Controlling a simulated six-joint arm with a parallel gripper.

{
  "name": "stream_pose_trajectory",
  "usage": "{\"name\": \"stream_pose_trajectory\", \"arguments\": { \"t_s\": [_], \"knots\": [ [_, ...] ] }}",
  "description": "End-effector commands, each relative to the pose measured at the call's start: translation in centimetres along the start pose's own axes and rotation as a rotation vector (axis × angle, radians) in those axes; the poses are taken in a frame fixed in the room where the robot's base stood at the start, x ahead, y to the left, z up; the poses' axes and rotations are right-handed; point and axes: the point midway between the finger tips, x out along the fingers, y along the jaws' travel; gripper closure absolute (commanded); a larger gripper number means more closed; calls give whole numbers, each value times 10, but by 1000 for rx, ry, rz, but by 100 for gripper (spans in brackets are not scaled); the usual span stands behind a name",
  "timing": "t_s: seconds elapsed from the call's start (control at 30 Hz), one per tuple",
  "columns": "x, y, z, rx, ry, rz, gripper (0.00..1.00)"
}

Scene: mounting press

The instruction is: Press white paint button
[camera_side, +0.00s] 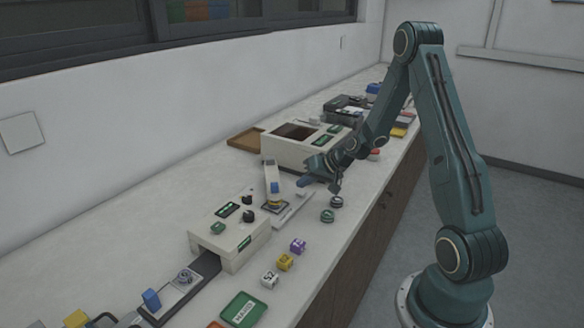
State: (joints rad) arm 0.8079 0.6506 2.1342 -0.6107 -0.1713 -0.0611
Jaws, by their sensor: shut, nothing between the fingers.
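My gripper (336,189) is shut and empty. It points down over the counter near the front edge, just above a small round button-like piece (337,202) with a pale top and dark rim. I cannot tell whether the fingertips touch this piece. A similar round piece with a green top (327,216) sits just in front of it. No readable label shows which one is the white paint button. A pale press-like device (272,180) with a blue mark stands to the left of my gripper.
A beige control box (225,240) with knobs and a dark conveyor (180,292) stands at the front left. A larger beige box (300,143) is behind my gripper. Purple (298,246), yellow (285,262) and white (269,280) cubes and a green tray (243,309) lie near the front.

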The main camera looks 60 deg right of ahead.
Motion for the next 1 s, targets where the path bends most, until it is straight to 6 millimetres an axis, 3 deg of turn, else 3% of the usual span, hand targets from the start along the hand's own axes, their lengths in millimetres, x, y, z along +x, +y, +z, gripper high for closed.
{"name": "stream_pose_trajectory", "arguments": {
  "t_s": [0.37,1.0],
  "knots": [
    [-4,-3,-4,-1,2,0,100],
    [-33,-24,-24,-1,1,0,100]
  ]
}}
